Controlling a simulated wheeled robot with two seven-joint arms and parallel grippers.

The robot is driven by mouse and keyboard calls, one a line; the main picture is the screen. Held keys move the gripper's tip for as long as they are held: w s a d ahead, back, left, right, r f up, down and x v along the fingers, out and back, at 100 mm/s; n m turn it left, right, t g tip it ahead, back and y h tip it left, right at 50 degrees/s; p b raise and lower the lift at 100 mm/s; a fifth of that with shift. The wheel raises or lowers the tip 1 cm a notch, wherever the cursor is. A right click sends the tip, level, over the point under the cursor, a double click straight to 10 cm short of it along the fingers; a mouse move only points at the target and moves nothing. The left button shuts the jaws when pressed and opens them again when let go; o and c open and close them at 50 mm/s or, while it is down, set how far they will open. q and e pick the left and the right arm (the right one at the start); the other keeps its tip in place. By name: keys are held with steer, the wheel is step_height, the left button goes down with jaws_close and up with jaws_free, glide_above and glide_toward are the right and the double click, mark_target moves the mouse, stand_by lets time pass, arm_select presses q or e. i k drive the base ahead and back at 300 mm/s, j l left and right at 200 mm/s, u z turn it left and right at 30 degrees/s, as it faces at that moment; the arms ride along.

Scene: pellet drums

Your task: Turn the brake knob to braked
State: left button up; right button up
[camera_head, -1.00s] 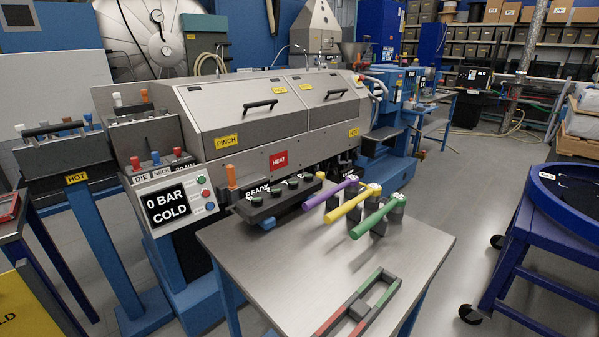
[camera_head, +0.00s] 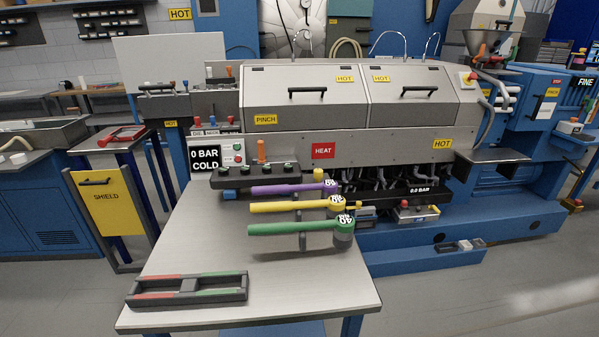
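I cannot make out a knob marked as the brake knob in the head view. Neither of my grippers is in view. Several small dark knobs with green tops stand on a dark bar (camera_head: 255,175) at the back of the steel table (camera_head: 210,240). An orange upright knob (camera_head: 262,151) stands behind that bar. A display panel (camera_head: 204,159) reads "0 BAR COLD", with small coloured buttons beside it.
Purple (camera_head: 280,189), yellow (camera_head: 285,207) and green (camera_head: 290,229) handled tools stand on the table. A red-green tray (camera_head: 187,289) lies at its front left. The grey machine (camera_head: 355,95) fills the back. A yellow shield (camera_head: 105,206) stands left. Floor is clear at front right.

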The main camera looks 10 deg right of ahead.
mark_target(318, 173)
steer(key=i+l+u, duration=0.1)
steer(key=l+u, duration=0.35)
steer(key=l, duration=0.2)
steer(key=l+u, duration=0.45)
steer(key=l, duration=0.2)
steer(key=l+u, duration=0.45)
steer(key=l, duration=0.2)
